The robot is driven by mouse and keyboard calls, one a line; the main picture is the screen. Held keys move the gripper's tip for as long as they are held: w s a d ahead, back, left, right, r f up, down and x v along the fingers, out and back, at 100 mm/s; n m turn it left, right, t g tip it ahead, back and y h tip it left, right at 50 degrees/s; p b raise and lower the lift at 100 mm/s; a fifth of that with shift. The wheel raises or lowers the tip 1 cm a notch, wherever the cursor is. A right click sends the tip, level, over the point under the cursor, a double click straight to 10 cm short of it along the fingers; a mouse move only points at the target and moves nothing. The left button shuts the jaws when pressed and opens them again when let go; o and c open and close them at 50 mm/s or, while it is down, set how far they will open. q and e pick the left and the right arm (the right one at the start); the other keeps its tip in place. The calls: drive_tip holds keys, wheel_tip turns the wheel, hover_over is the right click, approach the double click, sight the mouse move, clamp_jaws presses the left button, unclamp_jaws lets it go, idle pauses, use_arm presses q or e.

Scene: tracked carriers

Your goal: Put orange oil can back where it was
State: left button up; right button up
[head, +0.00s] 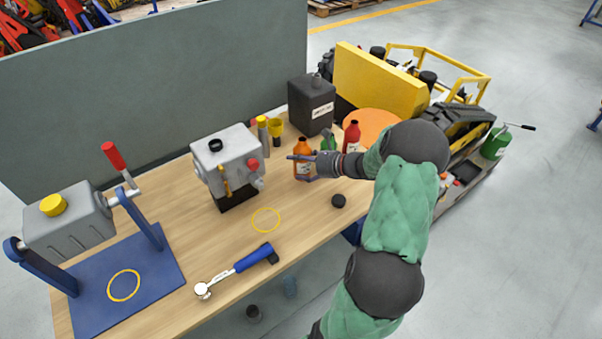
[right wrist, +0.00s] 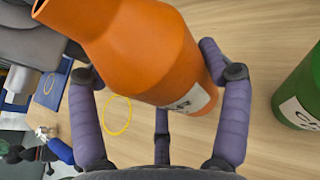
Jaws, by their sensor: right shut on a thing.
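In the right wrist view the orange oil can (right wrist: 150,50) fills the space between the dark purple fingers (right wrist: 160,95). It looks upright in the head view; I cannot tell whether its base touches the bench. A yellow ring mark (head: 266,220) lies bare on the bench to its left. My left gripper is not in view.
A green bottle (head: 328,141) and a red bottle (head: 351,137) stand close beside the orange can. A grey machine (head: 227,162) stands to the left. A black round piece (head: 338,201), a blue-handled wrench (head: 237,271) and a blue stand with another yellow ring (head: 124,286) are on the bench.

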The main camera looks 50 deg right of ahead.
sight(301, 169)
drive_tip(key=shift+w+d+f, duration=0.2)
drive_tip(key=shift+d+f, duration=0.05)
drive_tip(key=shift+f, duration=0.1)
drive_tip(key=shift+w+d+f+b, duration=0.1)
drive_tip(key=shift+d+f+b, duration=0.05)
drive_tip(key=shift+f+b, duration=1.3)
drive_tip(key=shift+f+p, duration=0.25)
drive_tip(key=shift+p, duration=0.05)
drive_tip(key=shift+f, duration=0.15)
drive_tip(key=o, duration=1.4)
drive_tip(key=shift+c, duration=0.2)
drive_tip(key=shift+r, duration=0.25)
drive_tip(key=p+v, duration=0.3)
drive_tip(key=v, duration=0.9)
drive_tip(key=shift+p, duration=0.3)
